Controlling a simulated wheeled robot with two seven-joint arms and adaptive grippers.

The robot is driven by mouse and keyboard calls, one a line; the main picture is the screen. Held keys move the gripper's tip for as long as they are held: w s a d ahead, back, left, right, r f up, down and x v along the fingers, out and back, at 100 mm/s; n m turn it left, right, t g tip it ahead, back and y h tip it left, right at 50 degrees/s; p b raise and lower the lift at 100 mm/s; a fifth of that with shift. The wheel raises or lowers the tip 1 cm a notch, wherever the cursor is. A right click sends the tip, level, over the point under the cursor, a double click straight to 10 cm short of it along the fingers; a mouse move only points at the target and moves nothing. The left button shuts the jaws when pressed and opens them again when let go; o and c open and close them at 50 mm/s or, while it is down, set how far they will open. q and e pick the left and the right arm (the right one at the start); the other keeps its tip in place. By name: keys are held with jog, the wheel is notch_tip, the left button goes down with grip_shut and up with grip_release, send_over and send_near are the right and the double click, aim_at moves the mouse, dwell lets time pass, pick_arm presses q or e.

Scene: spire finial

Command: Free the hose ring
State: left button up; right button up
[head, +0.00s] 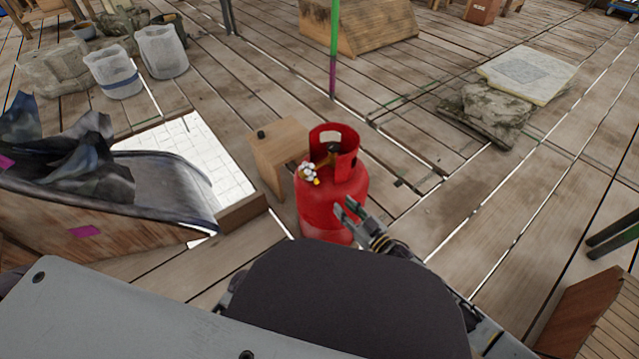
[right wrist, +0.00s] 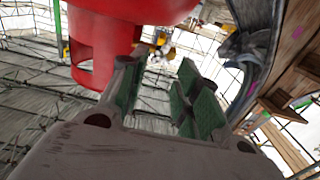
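A red gas cylinder (head: 322,205) stands upright on the plank floor, with a cut-out collar around its top. My right gripper (head: 345,208) is at the cylinder's right front side, below the collar. In the right wrist view, its green-padded fingers (right wrist: 158,92) are apart with nothing between them, and the red cylinder (right wrist: 105,35) shows just beyond. My left gripper is not in view.
A small wooden stand (head: 278,150) with a black knob-like piece (head: 261,134) is close behind the cylinder's left side. A wooden-sided trough with dark sheeting (head: 110,185) lies at left. Stone blocks (head: 490,112) lie at right. Planks right of the cylinder are mostly clear.

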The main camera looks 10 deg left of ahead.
jog(key=b, duration=0.4)
send_near(316, 179)
jog(key=shift+x, duration=2.2)
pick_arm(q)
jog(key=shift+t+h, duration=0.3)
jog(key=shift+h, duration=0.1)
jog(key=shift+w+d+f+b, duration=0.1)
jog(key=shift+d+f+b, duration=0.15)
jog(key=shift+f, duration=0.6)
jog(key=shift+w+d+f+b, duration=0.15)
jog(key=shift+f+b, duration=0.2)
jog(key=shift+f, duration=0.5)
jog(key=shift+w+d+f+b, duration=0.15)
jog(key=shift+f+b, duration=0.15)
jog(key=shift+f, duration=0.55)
pick_arm(e)
jog(key=shift+x, duration=1.75)
jog(key=shift+a, duration=0.1)
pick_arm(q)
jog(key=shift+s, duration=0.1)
pick_arm(e)
grip_shut()
